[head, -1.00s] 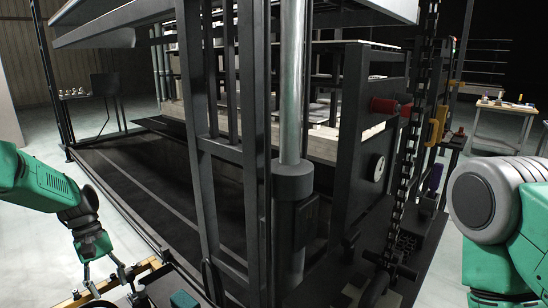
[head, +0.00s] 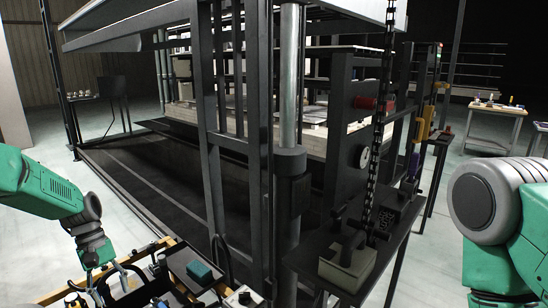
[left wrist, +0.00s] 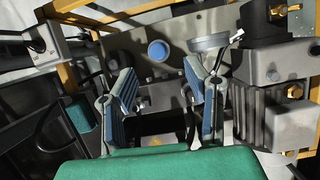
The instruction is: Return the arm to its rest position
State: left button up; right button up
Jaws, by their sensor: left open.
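My left arm (head: 45,190) comes in from the left of the head view, green with dark joints, bent downward at the wrist. My left gripper (head: 108,284) hangs at the bottom left, over a cart with a wooden-coloured frame; its tips are partly lost among the parts there. In the left wrist view the left gripper (left wrist: 160,98) is open, its two blue-grey ribbed fingers apart with nothing held between them. My right arm (head: 500,215) shows at the right edge as a grey joint and green links. The right gripper is out of view.
A tall dark kiln-car frame (head: 262,185) fills the middle. In front stand a dark tray with a green block (head: 199,271) and a grey box (head: 347,268). A round blue-topped part (left wrist: 158,50) lies beyond the fingers. A worktable (head: 497,108) stands far right; pale floor is clear at left.

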pick_arm(q)
jog(key=s+d+f+m+y, duration=0.1)
jog(key=s+d+f+m, duration=0.15)
jog(key=s+f, duration=0.5)
jog(key=s+d+f+m+y, duration=0.1)
jog(key=s+d+f, duration=0.3)
jog(key=s+f, duration=0.35)
jog(key=s+d+m+t+y, duration=0.1)
jog(key=s+d+m, duration=0.15)
jog(key=s, duration=0.85)
jog(key=s+d+m+t, duration=0.2)
jog(key=s+m, duration=0.1)
jog(key=s, duration=0.8)
jog(key=w+d+f+m+b, duration=0.1)
jog(key=w+f+b, duration=0.2)
jog(key=f+b, duration=0.5)
jog(key=shift+w+f+b, duration=0.25)
jog(key=shift+b, duration=0.65)
pick_arm(e)
notch_tip(320, 180, down, 10)
jog(key=shift+w, duration=0.4)
